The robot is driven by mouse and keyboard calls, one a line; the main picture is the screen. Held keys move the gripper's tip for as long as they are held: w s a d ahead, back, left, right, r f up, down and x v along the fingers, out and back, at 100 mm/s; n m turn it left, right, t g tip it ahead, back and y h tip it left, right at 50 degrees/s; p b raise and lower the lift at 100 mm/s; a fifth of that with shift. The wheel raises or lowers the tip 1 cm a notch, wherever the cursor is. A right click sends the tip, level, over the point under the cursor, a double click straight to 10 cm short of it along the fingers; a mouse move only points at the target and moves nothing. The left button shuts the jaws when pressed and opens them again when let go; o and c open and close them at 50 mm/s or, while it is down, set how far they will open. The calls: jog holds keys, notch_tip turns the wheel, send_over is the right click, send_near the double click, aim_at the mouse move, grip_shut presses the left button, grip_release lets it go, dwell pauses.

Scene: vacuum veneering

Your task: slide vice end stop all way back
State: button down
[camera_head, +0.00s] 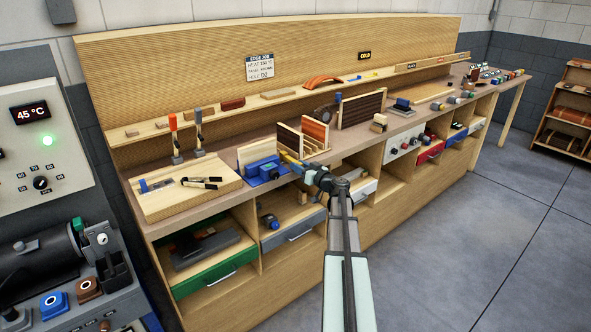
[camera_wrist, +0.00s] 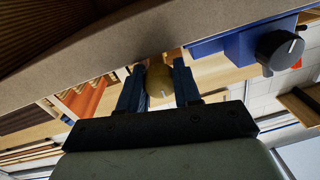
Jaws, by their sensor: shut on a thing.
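The blue vice (camera_head: 262,170) sits on the bench top, just right of the light wooden board. My gripper (camera_head: 288,160) reaches in over the bench's front edge at the vice's right side. In the wrist view, its two dark fingers (camera_wrist: 159,88) are shut on a rounded yellow-brass piece (camera_wrist: 159,80), which appears to be the end stop's grip. Blue vice body (camera_wrist: 225,46) shows to the right in that view, with a black knob (camera_wrist: 280,49) bearing a white mark. The rest of the end stop is hidden, so how far back it sits cannot be told.
A rack with upright veneer panels (camera_head: 315,133) stands close behind and right of my gripper. The wooden board (camera_head: 185,188) with tools lies left of the vice. Open drawers (camera_head: 292,232) jut out below the bench edge. Floor at the right is clear.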

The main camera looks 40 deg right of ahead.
jog(key=shift+d, duration=0.35)
jog(key=c, duration=0.8)
grip_release()
jog(key=shift+s, duration=0.1)
jog(key=s, duration=1.3)
jog(key=shift+s+d, duration=0.3)
jog(key=shift+d, duration=0.1)
